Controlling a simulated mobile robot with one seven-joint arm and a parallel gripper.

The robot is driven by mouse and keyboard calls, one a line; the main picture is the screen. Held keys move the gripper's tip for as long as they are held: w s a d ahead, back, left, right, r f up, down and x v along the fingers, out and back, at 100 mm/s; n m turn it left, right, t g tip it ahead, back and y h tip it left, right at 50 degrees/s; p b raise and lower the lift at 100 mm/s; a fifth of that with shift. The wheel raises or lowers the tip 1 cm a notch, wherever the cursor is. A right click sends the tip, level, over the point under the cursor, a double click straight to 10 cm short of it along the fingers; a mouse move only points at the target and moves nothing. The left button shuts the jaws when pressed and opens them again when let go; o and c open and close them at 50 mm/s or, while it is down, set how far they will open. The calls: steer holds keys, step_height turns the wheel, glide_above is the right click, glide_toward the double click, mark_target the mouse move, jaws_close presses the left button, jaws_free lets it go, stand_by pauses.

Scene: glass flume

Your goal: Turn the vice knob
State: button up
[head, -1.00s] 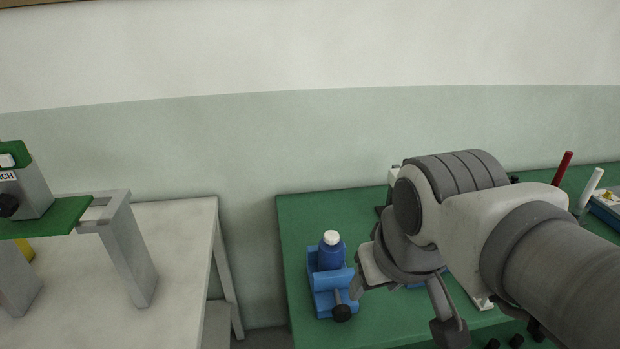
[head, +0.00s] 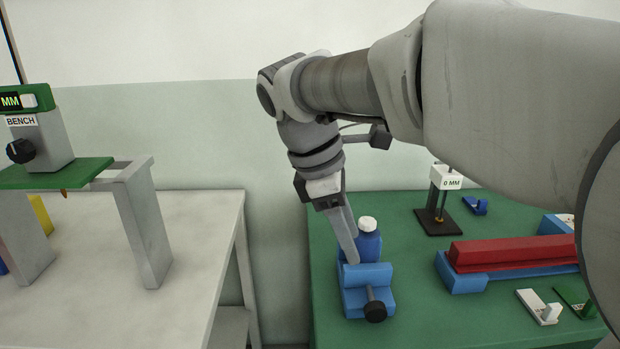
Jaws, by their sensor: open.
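The vice (head: 352,299) is a small blue block on the left part of the green table. Its black knob (head: 375,311) sits on a grey screw at the front. A blue bottle (head: 370,243) with a white cap stands at the vice's back, its lower part hidden by the vice. My gripper (head: 352,259) points down, with its fingertips beside the bottle's left side, at the back of the vice and above and behind the knob. It is open; the fingers overlap in this view. I cannot tell whether they touch the vice or bottle.
A red bar on a blue base (head: 510,253) lies to the right on the green table (head: 410,225). A gauge stand (head: 438,221) is behind it. A white clip (head: 538,307) lies at the front right. A white table (head: 190,263) with a bench device (head: 42,145) stands left, across a gap.

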mark_target(372, 305)
steer(key=shift+n, duration=0.9)
steer(key=b+x, duration=0.2)
steer(key=x, duration=0.4)
steer(key=b+x, duration=0.3)
steer(key=x, duration=0.3)
steer(key=w+a+b+x, duration=0.1)
steer(key=b+x, duration=0.1)
steer(key=x, duration=0.4)
steer(key=shift+d+f, duration=0.15)
steer(key=shift+f, duration=0.2)
jaws_close()
